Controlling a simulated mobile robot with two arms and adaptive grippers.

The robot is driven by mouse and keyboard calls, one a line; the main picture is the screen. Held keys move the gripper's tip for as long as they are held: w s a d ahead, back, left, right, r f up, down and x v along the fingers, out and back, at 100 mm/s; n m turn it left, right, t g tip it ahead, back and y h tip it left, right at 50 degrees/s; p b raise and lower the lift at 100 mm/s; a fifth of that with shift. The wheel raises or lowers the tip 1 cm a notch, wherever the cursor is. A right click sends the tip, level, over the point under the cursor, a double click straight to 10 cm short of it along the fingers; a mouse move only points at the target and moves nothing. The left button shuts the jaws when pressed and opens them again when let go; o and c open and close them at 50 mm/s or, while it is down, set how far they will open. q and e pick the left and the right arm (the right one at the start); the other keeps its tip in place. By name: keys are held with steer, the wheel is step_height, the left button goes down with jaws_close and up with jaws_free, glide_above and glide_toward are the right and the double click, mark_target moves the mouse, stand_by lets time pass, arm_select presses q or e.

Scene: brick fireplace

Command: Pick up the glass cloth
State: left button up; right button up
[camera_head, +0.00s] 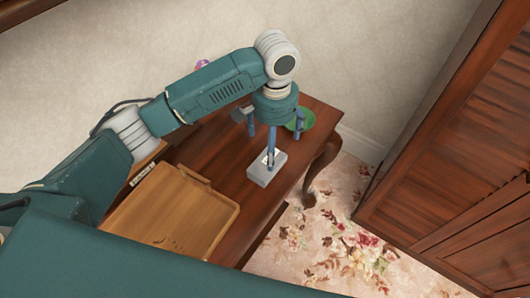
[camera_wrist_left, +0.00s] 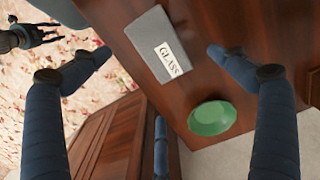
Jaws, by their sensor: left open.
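The glass cloth (camera_head: 266,172) is a small grey folded block with a white label on the brown wooden table (camera_head: 225,155). In the left wrist view, the cloth (camera_wrist_left: 147,30) has a label that reads "GLASS". My left gripper (camera_head: 273,143) is over the cloth with its blue fingers spread. In the wrist view my left gripper (camera_wrist_left: 160,75) is open, with the cloth between its two upper fingers and seemingly apart from them. One finger partly covers the cloth in the head view. A dark finger-like part at the wrist view's upper left may be my right gripper (camera_wrist_left: 30,38).
A green bowl (camera_head: 303,120) stands near the cloth at the table's far end; it also shows in the wrist view (camera_wrist_left: 212,118). A light wooden tray (camera_head: 205,240) lies nearer on the table. A slatted wooden cabinet (camera_head: 450,140) is at the right, beyond floral carpet (camera_head: 335,230).

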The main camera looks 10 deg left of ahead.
arm_select(q)
steer(key=f, duration=0.1)
steer(key=s+f, duration=0.1)
steer(key=f, duration=0.1)
steer(key=shift+s+d, duration=0.1)
steer(key=shift+d, duration=0.1)
steer(key=shift+f, duration=0.3)
steer(key=f, duration=0.3)
steer(key=f+p, duration=0.1)
steer(key=shift+w+f, duration=0.2)
steer(key=shift+w, duration=0.1)
steer(key=shift+f, duration=0.35)
steer(key=shift+c, duration=1)
steer(key=c, duration=0.8)
steer(key=shift+c, duration=1.3)
arm_select(e)
steer(key=s, duration=0.2)
steer(key=s+d+r, duration=0.1)
